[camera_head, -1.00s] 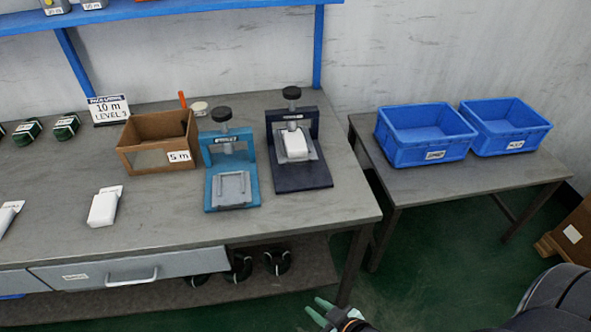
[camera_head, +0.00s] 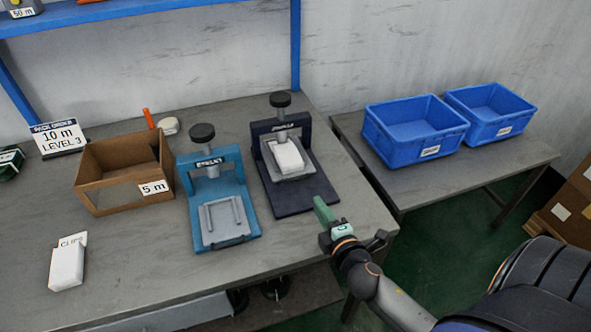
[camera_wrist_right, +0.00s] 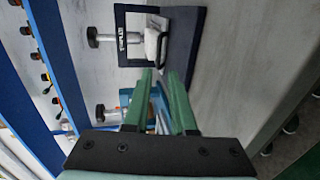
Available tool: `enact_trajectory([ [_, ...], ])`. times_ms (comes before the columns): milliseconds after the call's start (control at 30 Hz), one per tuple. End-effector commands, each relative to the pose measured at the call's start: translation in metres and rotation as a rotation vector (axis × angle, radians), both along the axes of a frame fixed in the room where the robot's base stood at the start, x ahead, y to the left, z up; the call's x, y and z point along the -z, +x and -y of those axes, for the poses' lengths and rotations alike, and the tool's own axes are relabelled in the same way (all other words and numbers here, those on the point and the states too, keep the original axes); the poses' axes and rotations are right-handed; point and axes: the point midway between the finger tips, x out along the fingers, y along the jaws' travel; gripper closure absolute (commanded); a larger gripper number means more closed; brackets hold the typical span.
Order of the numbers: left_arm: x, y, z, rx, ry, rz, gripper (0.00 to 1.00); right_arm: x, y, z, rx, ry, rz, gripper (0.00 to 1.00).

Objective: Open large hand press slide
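Two hand presses stand on the workbench. The dark navy press (camera_head: 302,195) has a black knob on top and a grey slide (camera_head: 297,167) beneath its frame, with a white block (camera_head: 287,155) on it. The light blue press (camera_head: 243,190) is to its left, with an empty grey slide (camera_head: 224,222) lying in front of its frame. My right gripper (camera_head: 323,208) is near the navy press's front right corner, apart from its slide. In the right wrist view the gripper (camera_wrist_right: 163,80) is open and empty, its fingers pointing toward the navy press (camera_wrist_right: 191,50). My left gripper is not in view.
Two blue crates (camera_head: 415,150) (camera_head: 510,133) stand on the side table (camera_head: 405,188). The bench front between block and blue press is clear.

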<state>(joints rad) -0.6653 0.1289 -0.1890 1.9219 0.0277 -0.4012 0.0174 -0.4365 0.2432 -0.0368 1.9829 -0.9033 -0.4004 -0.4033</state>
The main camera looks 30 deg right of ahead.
Motion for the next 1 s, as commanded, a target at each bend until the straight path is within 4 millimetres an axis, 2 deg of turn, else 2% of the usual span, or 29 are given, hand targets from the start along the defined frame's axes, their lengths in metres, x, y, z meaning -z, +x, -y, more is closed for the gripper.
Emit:
enact_trajectory([
  [167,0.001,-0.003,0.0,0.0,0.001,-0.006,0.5,0.0,0.008,0.002,-0.001,-0.009,0.002,0.76],
  [267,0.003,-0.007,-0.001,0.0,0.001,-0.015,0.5,0.003,0.02,0.005,-0.001,-0.008,0.003,0.76],
  [700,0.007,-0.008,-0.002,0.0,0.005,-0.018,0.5,0.02,0.095,0.023,0.001,-0.006,0.003,0.76],
  [833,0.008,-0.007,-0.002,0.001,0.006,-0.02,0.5,0.024,0.109,0.026,-0.001,-0.005,0.002,0.76],
  [1000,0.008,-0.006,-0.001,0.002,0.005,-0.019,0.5,0.026,0.118,0.028,0.0,-0.004,0.001,0.76],
])
